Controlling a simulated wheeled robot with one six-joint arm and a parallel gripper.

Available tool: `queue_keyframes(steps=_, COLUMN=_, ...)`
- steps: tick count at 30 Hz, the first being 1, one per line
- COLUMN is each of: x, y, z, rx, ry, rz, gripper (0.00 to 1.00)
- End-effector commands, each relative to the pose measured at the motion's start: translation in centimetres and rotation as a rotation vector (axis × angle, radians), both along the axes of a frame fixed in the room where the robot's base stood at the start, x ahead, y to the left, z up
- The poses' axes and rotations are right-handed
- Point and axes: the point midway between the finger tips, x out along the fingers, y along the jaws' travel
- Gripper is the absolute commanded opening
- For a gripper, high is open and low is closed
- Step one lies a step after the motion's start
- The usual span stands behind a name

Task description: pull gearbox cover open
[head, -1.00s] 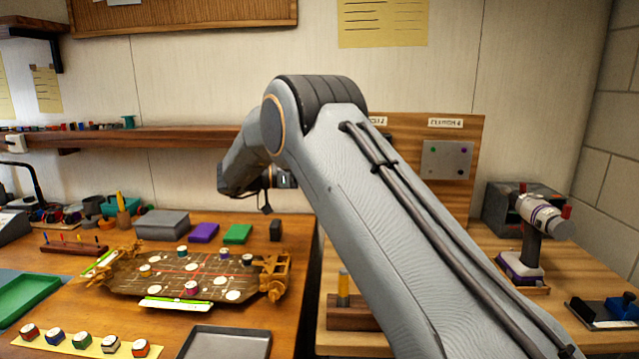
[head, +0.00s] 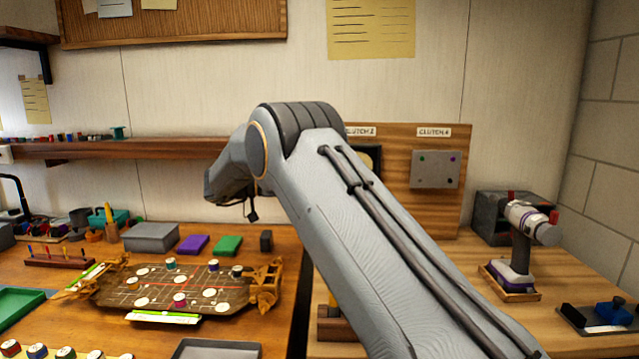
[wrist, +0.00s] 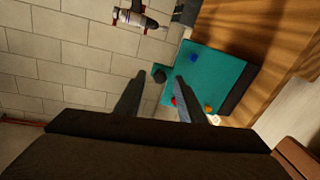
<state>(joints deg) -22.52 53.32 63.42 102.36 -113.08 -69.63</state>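No part is clearly recognisable as a gearbox cover. A grey plate (head: 435,169) with small coloured knobs is on the upright wooden board (head: 432,213), under a label reading CLUTCH 4. A dark square panel (head: 372,156) beside it is partly hidden behind my arm. My gripper (wrist: 160,77) shows in the wrist view with its two dark fingers apart and nothing held between them. In the head view my arm bends left in front of the wall, and the fingers cannot be made out.
A drill (head: 520,250) and a dark grey box (head: 490,220) stand on the right bench.

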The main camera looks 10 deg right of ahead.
Motion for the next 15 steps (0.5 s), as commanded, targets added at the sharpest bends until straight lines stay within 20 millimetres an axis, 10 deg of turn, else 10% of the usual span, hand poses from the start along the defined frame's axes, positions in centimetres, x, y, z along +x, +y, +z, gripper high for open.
queue_keyframes(steps=15, x=0.0, y=0.0, z=5.3, rx=0.002, ry=-0.004, rz=0.0, gripper=0.36)
